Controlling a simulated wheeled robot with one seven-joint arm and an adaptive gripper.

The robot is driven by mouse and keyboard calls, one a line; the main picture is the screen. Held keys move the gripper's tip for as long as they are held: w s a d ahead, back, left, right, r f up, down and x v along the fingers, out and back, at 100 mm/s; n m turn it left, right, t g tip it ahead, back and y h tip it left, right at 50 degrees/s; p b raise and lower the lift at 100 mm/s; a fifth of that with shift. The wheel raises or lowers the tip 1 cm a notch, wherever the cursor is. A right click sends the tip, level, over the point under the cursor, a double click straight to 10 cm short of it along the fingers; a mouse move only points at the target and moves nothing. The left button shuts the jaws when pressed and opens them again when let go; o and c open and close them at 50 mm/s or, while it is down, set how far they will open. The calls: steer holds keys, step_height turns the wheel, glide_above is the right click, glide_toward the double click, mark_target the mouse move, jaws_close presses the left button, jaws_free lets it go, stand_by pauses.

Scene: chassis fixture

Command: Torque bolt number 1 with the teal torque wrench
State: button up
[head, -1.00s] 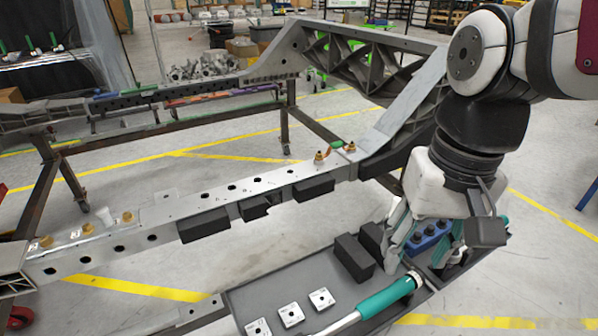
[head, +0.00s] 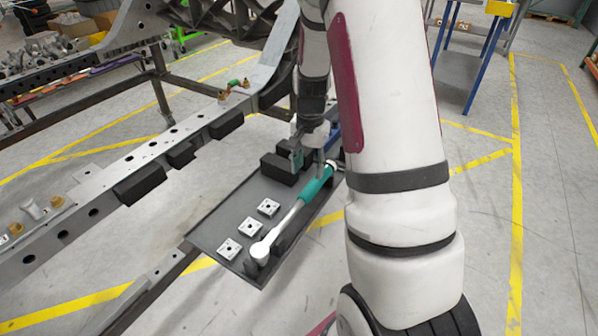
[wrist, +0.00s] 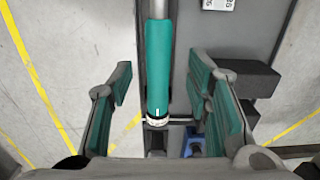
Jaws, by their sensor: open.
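The torque wrench with its teal handle (head: 314,188) lies in the grey tray (head: 215,205), its round metal head (head: 260,252) toward the front of the picture. My gripper (head: 308,158) is at the handle end of the wrench. In the wrist view my gripper (wrist: 162,76) is open, with the teal handle (wrist: 159,60) between its two teal-padded fingers and space on both sides. How far the fingers reach down beside it is unclear. Brass bolts (head: 56,201) stand on the chassis rail (head: 105,178), with more (head: 222,97) farther along. I cannot tell which is number 1.
White square plates (head: 268,207) lie in the tray left of the wrench. Black blocks (head: 279,168) stand close to my gripper, and a blue part (wrist: 191,146) lies near the handle end. Open floor (head: 490,200) is at the right.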

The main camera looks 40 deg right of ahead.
mark_target(309, 188)
steer(key=shift+d+f, duration=0.1)
steer(key=shift+f, duration=0.35)
step_height(309, 188, down, 10)
steer(key=b, duration=0.7)
steer(key=shift+r, duration=0.15)
jaws_close()
steer(key=shift+r, duration=0.1)
steer(key=shift+r, duration=0.15)
